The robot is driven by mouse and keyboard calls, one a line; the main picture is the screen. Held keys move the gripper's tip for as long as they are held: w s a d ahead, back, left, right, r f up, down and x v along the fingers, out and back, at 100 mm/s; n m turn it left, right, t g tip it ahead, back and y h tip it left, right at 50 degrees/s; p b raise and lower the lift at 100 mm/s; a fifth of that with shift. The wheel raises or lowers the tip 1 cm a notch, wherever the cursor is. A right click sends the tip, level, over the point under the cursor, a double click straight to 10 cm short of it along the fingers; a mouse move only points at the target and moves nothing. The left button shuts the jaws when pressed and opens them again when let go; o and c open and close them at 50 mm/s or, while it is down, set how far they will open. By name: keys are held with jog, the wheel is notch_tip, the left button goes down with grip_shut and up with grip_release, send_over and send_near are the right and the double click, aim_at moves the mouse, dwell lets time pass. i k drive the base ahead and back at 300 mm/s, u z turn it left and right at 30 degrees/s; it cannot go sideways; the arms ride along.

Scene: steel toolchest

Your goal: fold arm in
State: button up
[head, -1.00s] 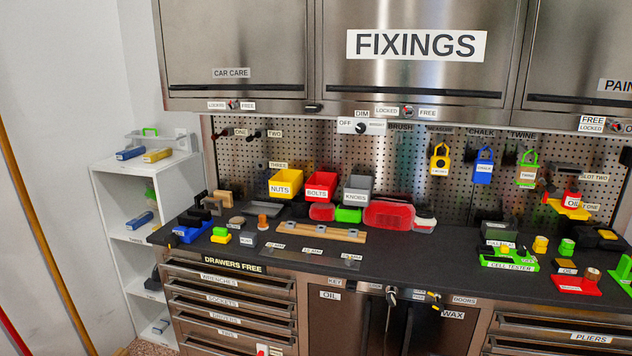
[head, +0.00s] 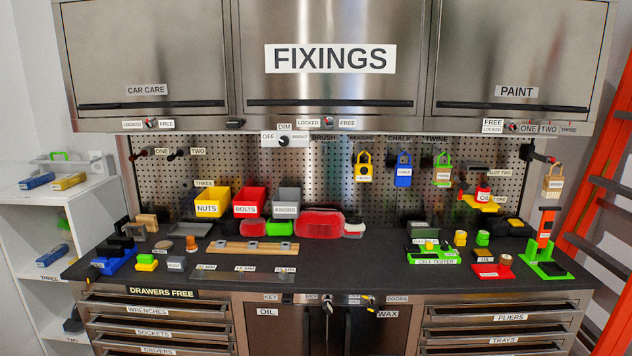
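My arm and my gripper do not show in the head view. The steel toolchest fills the view, with a dark worktop (head: 345,262) running across its middle. Whether my arm is folded or stretched out cannot be seen.
Upper cabinets labelled car care, fixings (head: 331,90) and paint are shut. Yellow (head: 212,201), red (head: 249,201) and grey (head: 286,201) bins sit at the pegboard. A white shelf unit (head: 18,205) stands left; an orange ladder (head: 600,165) stands right. Drawers (head: 150,325) below look shut.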

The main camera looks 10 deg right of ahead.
aim_at(546, 159)
jog(key=z, duration=3.8)
jog(key=i, duration=0.1)
jog(key=u, duration=2.7)
